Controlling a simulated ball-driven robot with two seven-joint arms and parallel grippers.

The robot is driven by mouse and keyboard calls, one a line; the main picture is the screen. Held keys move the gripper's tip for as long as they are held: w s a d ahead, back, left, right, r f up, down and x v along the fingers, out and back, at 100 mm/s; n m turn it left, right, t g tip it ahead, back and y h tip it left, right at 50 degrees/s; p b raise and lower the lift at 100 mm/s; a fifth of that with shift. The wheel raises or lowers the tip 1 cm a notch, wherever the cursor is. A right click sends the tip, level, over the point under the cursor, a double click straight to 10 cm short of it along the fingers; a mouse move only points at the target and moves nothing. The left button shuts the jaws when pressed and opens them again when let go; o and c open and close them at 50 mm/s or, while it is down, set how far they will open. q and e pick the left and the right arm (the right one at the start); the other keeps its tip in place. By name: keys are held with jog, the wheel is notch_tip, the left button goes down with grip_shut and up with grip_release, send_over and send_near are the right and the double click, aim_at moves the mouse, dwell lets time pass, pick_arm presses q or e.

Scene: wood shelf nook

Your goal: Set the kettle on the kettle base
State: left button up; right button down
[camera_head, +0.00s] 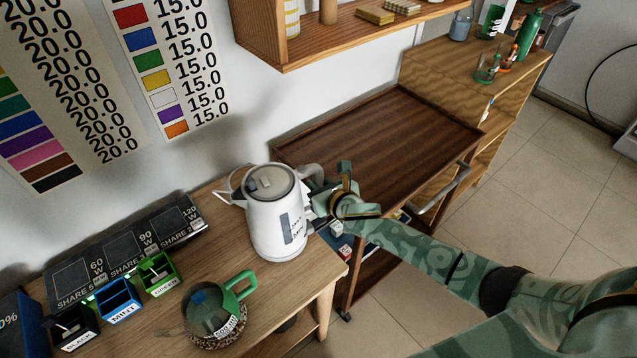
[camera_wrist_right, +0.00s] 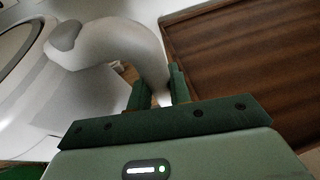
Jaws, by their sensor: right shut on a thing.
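The white kettle (camera_head: 262,218) stands upright near the back right end of the wooden table in the head view. It has a grey lid, a dark water window and a handle on its right. My right gripper (camera_head: 325,200) reaches it from the right and is shut on the handle. The right wrist view shows the handle (camera_wrist_right: 130,45) coming down between the fingers of my right gripper (camera_wrist_right: 155,90). I cannot make out the kettle base, and whether the kettle's bottom touches anything is unclear. My left gripper is out of view.
A glass teapot (camera_head: 207,312) with a green handle stands front left of the kettle. Small labelled bins (camera_head: 120,302) and a dark sign (camera_head: 125,252) are at the left. A brown tray-topped cart (camera_head: 390,135) stands right of the table. A wall shelf (camera_head: 340,38) hangs above.

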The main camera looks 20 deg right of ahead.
jog(key=c, duration=1.6)
grip_release()
jog(key=shift+f, duration=0.1)
jog(key=shift+o, duration=0.2)
jog(key=shift+f, duration=0.1)
jog(key=shift+s+r, duration=0.2)
jog(key=shift+s, duration=0.1)
jog(key=p+v, duration=0.4)
jog(key=v, duration=0.1)
jog(key=p+v, duration=0.3)
jog(key=v, duration=0.2)
jog(key=shift+s+d, duration=0.1)
jog(key=shift+s, duration=0.1)
